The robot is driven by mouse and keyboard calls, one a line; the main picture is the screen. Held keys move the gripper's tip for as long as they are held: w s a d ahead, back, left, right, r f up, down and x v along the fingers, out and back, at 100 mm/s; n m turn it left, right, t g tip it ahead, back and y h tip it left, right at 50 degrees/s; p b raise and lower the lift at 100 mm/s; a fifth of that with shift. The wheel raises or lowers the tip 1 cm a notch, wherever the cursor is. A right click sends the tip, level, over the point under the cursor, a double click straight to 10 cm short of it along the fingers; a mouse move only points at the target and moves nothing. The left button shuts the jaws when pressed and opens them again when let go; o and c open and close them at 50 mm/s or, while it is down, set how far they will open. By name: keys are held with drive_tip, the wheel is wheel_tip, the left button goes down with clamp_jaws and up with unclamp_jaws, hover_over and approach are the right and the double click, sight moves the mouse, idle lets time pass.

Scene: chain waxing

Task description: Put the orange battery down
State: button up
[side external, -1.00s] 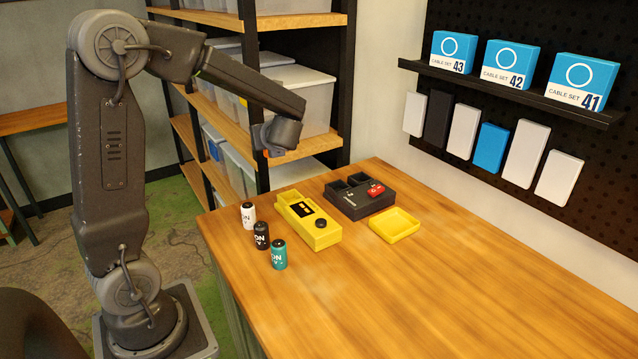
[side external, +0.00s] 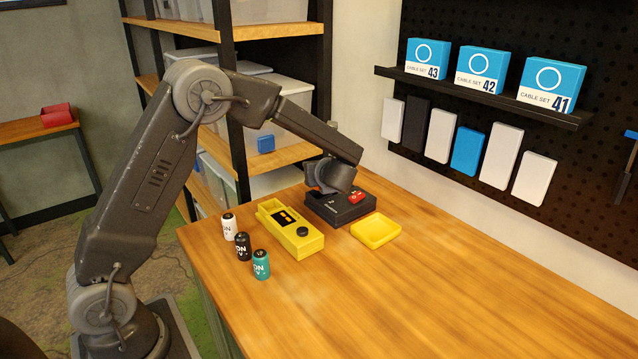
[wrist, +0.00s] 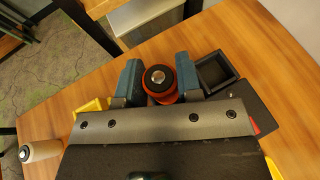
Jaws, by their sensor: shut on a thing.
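My gripper (wrist: 160,80) is shut on the orange battery (wrist: 161,97), one finger on each side; its dark top with a metal tip faces the wrist camera. In the side external view my gripper (side external: 322,188) is low over the back left part of the black charger (side external: 345,213), hiding the battery and that part. In the wrist view an empty square bay (wrist: 215,71) of the charger lies just right of my right finger. I cannot tell whether the battery's lower end is inside a bay or above it.
White (side external: 228,227), black (side external: 243,247) and teal (side external: 261,264) batteries stand upright at the table's left edge. The right of the table (side external: 460,270) is clear.

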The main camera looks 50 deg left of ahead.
drive_tip(key=shift+f, duration=1.85)
drive_tip(key=shift+f, duration=0.15)
drive_tip(key=o, duration=1)
